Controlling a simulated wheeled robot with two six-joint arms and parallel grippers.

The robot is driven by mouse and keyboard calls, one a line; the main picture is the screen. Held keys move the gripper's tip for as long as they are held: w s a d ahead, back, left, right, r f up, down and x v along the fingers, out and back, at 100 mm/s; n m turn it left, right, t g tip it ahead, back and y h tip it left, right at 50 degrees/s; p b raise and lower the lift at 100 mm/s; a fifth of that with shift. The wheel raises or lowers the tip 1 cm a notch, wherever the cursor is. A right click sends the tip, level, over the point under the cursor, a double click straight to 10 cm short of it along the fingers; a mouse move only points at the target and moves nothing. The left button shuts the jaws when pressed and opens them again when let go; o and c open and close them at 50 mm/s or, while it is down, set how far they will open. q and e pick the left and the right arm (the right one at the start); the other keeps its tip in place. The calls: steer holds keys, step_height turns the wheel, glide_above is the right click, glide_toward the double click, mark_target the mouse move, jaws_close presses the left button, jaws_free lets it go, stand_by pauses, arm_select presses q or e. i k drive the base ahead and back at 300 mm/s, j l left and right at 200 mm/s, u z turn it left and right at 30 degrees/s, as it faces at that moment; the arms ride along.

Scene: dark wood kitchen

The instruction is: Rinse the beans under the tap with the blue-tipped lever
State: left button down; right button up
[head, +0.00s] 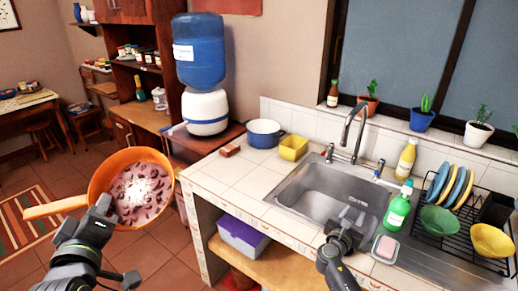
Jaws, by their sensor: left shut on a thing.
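An orange pan-like vessel (101,178) with a handle on its left is held off the counter, at the left of the head view. Dark reddish beans (140,192) lie in it, with a pale bright patch in the middle. My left gripper (103,206) is shut on the orange vessel at its near left rim. The metal tap (355,128) arches over the sink (325,194). A small blue-tipped lever (378,171) stands at its right, and another lever (329,153) at its left. My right gripper (344,232) is over the sink's near edge; its fingers are unclear.
A green bottle (397,210), a sponge-like block (385,247) and a yellow bottle (405,159) stand right of the sink, beside a dish rack (462,226). A blue pot (264,134), yellow tub (293,148) and brown block (229,150) are left. The counter's left front (225,177) is clear.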

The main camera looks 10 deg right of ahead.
mark_target(381, 163)
steer(key=i+l, duration=0.15)
steer(key=l, duration=0.2)
steer(key=i+l, duration=0.15)
steer(key=l, duration=0.25)
steer(key=i+l, duration=0.15)
steer(key=l, duration=0.2)
steer(key=i+l, duration=0.2)
steer(key=l, duration=0.15)
